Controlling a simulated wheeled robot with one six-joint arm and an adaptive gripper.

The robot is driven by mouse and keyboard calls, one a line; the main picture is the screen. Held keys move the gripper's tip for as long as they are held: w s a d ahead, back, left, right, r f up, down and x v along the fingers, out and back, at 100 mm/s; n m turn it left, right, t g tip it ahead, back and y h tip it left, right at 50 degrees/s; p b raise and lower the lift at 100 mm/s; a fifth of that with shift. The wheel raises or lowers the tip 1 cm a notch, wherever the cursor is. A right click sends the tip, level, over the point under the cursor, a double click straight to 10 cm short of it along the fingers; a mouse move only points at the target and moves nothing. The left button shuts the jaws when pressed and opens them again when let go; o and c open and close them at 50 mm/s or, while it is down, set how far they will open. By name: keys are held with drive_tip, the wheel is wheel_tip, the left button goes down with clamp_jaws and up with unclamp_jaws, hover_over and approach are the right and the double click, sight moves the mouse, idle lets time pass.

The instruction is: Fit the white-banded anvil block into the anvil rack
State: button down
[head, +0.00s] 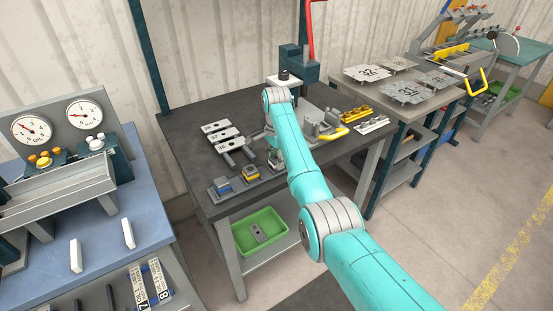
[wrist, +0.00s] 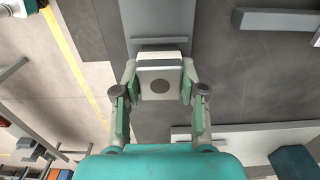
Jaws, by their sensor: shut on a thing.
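My gripper (wrist: 160,82) is shut on the white-banded anvil block (wrist: 160,86). In the wrist view the block is grey with a white band and a round dark spot, held between both fingers. A flat grey strip (wrist: 158,18), probably the anvil rack, runs up from behind the block. I cannot tell whether the block touches it. In the head view the anvil rack (head: 236,186) lies along the bench's front edge, holding a blue-banded block (head: 222,184) and a yellow-banded block (head: 251,173). My arm hides part of its right end.
A dark green press (head: 297,62) with a red lever stands at the back. Yellow and white parts (head: 355,114) lie at the right. A green bin (head: 260,230) is below.

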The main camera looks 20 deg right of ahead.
sight(276, 158)
drive_tip(key=c, duration=0.6)
unclamp_jaws()
wheel_tip(276, 158, up, 8)
drive_tip(key=shift+f, duration=0.25)
